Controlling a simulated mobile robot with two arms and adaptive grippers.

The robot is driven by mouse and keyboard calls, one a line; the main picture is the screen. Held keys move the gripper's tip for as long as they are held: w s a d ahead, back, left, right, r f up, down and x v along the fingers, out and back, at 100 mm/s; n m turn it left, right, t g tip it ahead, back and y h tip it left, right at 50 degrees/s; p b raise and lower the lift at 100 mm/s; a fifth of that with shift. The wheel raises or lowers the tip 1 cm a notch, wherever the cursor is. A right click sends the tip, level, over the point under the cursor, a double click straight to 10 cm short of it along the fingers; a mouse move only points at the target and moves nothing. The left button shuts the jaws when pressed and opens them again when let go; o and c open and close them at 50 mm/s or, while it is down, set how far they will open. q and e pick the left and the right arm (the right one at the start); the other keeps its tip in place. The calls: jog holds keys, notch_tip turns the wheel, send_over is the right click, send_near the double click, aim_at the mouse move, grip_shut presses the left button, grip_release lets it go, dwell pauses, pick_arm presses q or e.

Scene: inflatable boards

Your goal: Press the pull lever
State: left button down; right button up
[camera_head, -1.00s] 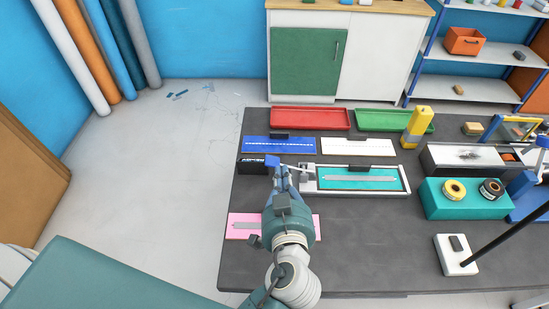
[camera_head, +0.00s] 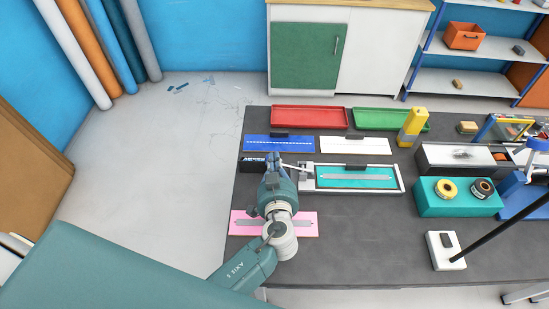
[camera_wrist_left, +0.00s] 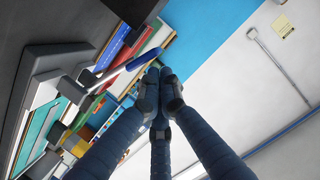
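The pull lever (camera_wrist_left: 122,71) shows in the left wrist view as a metal rod with a blue handle end. It is joined to a grey bracket at the left side of the white frame (camera_head: 350,191), which holds a teal board (camera_head: 355,180). In the head view, my left gripper (camera_head: 272,159) is beside the frame's left end and hides most of the lever. In the left wrist view, its dark fingers (camera_wrist_left: 159,94) are together at the tips, with nothing seen between them. The blue handle end lies close by the tips; contact cannot be told. My right gripper is out of view.
A pink board (camera_head: 300,224) lies near my left arm. A blue board (camera_head: 295,144), a white board (camera_head: 355,147), and red (camera_head: 310,118) and green (camera_head: 370,116) trays lie behind. A teal block with tape rolls (camera_head: 440,205) stands right. The front table middle is clear.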

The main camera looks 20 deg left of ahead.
pick_arm(q)
jog(key=f+n+b, duration=0.1)
jog(key=b, duration=0.2)
jog(key=a+f+n+h+b, duration=0.1)
jog(key=f+b, duration=0.1)
jog(key=b, duration=0.1)
jog(key=a+f+n+b, duration=0.1)
jog(key=b, duration=0.3)
jog(key=shift+s+f+h, duration=0.3)
jog(key=shift+n+b, duration=0.3)
jog(key=shift+n, duration=0.2)
